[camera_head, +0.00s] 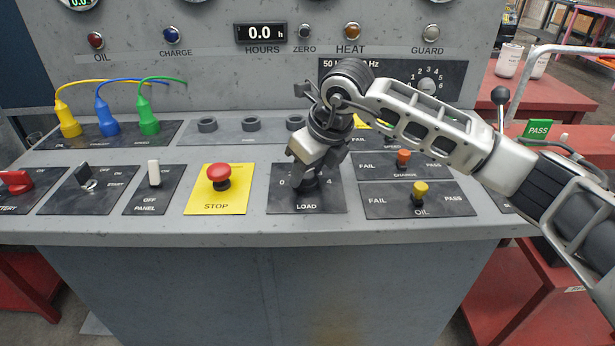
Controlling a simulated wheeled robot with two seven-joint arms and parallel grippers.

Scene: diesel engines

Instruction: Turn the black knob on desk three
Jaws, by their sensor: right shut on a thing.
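My right gripper (304,178) reaches in from the right and points down at the LOAD plate (307,208) on the grey control desk (160,228). It is shut on the black knob (308,186) of that plate. The fingers and wrist hide most of the knob and part of its number scale; a 0 and a 4 still show. My left gripper is not in view.
Left of the LOAD plate is a red mushroom STOP button (218,174) on a yellow plate. Right of it are an orange CHARGE toggle (403,157) and a yellow OIL toggle (420,189). Yellow, blue and green cable plugs (148,122) stand at the back left.

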